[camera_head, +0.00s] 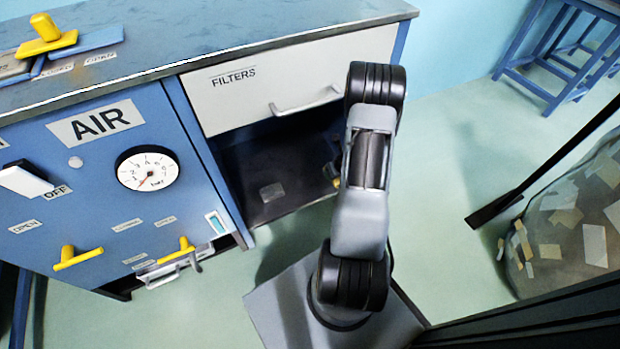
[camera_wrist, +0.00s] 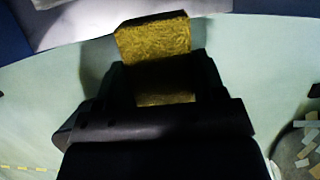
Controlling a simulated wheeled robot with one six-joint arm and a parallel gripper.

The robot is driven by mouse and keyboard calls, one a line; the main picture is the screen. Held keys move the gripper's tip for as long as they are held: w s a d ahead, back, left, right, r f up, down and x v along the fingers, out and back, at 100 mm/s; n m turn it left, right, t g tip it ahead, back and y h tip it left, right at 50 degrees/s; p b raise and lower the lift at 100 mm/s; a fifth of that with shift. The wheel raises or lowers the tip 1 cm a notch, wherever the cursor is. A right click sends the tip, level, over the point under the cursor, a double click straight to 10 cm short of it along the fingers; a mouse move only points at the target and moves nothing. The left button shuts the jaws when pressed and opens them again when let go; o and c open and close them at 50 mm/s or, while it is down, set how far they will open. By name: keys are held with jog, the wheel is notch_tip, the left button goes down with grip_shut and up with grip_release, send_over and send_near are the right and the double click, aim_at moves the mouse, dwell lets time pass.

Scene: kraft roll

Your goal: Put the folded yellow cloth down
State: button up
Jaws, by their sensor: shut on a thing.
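My gripper (camera_wrist: 160,78) is shut on the folded yellow cloth (camera_wrist: 155,38). In the wrist view the cloth is a flat, textured yellow block that sticks out beyond the fingertips, with part of it showing between the fingers. The pale green floor shows behind it, so it is held up in the air. In the head view my grey and black arm hides most of the gripper, in front of the open bay under the filters drawer. A small yellowish patch shows at the arm's left edge; I cannot tell if it is the cloth.
The blue cabinet (camera_head: 95,150) carries a gauge (camera_head: 147,169), yellow handles and a white filters drawer (camera_head: 270,85). The dark open bay (camera_head: 280,180) is below the drawer. A transparent bag of scraps (camera_head: 570,230) stands at right.

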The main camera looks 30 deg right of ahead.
notch_tip(320, 180, down, 5)
jog(key=b, duration=0.4)
jog(key=p, duration=0.4)
send_near(313, 176)
jog(key=w+f+b, duration=0.1)
jog(key=w+f, duration=0.1)
jog(key=shift+w+f, duration=0.25)
jog(key=shift+f, duration=0.1)
jog(key=shift+w+f, duration=0.15)
jog(key=shift+f, duration=0.1)
notch_tip(313, 176, down, 3)
jog(key=shift+d+f+b, duration=0.1)
jog(key=shift+b, duration=0.95)
jog(key=o, duration=0.9)
jog(key=shift+c, duration=0.2)
